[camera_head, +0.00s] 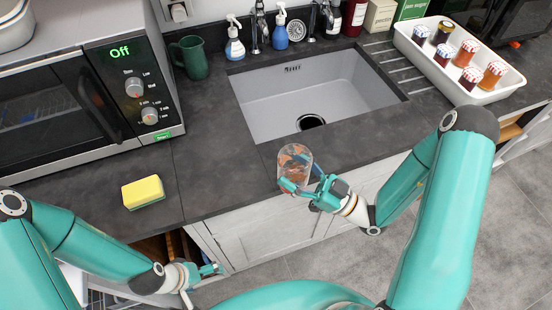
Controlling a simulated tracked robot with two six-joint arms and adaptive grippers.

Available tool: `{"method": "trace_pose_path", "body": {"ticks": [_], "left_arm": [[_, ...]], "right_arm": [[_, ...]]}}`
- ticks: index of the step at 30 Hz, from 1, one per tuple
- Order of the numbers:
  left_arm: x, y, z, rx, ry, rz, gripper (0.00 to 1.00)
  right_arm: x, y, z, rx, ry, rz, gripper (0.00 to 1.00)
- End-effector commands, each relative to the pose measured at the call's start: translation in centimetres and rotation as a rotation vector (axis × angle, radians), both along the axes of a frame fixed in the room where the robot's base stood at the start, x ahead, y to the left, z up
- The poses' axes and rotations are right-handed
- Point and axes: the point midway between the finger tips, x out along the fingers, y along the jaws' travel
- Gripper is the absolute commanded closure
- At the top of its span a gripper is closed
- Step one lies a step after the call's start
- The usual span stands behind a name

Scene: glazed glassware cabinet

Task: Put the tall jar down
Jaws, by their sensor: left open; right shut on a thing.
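The tall jar (296,158) is clear, with brown showing through it. It stands out at the counter's front edge, just in front of the sink. My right gripper (302,184) is shut around its lower part, and the fingers hide some of it. I cannot tell whether the jar's base touches the counter (228,175) or is held above it. My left gripper (208,269) is open and empty, low at the lower left in front of the cabinet, below the counter's edge.
The sink (315,95) is empty. A yellow sponge (143,191) lies on the counter left of the jar, below the microwave (85,90). A white tray (505,88) holds several small jars. Counter between sponge and jar is clear.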

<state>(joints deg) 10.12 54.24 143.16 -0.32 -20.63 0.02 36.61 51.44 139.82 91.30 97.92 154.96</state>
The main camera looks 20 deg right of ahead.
Motion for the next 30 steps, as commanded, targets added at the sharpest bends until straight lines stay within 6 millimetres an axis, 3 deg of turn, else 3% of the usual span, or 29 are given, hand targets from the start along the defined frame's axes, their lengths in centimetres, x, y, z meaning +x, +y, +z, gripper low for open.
{"method": "trace_pose_path", "body": {"ticks": [14,27,28,30], "left_arm": [[0.0,0.0,1.2,0.0,0.0,0.0,0.02],[0.0,0.0,1.3,0.0,0.0,0.0,0.02],[0.0,0.0,1.3,0.0,0.0,0.0,0.02],[0.0,0.0,1.3,0.0,0.0,0.0,0.02]], "right_arm": [[3.6,4.1,0.1,0.001,-0.002,0.006,0.81],[3.5,3.8,-0.9,0.0,-0.001,0.002,0.81],[3.5,3.8,-0.9,-0.001,-0.001,0.002,0.32],[3.5,3.8,-0.8,-0.001,-0.001,0.002,0.2]]}}
